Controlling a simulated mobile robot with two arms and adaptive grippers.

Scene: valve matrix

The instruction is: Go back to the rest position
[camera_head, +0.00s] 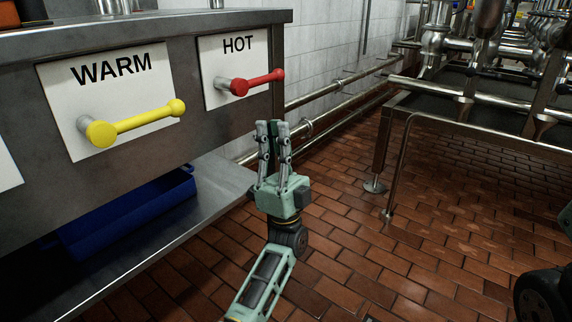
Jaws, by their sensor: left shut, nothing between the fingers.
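My left gripper (273,128) is shut and empty, its fingers pointing up and away over the brick floor. It is just right of the steel panel's end and below the red HOT handle (256,82), with no contact visible. The red handle sticks out from a white HOT plate (219,62), its free end pointing right. The yellow WARM handle (146,117) is further left on a white WARM plate (62,95), also with its free end pointing right. At the right edge, parts of my right arm (540,297) show; its gripper is out of view.
A blue bin (125,215) sits on the steel shelf (215,190) under the panel. Steel pipes (345,85) run along the white tiled wall. A metal frame with piping (470,100) stands at the right. The brick floor (400,265) between is clear.

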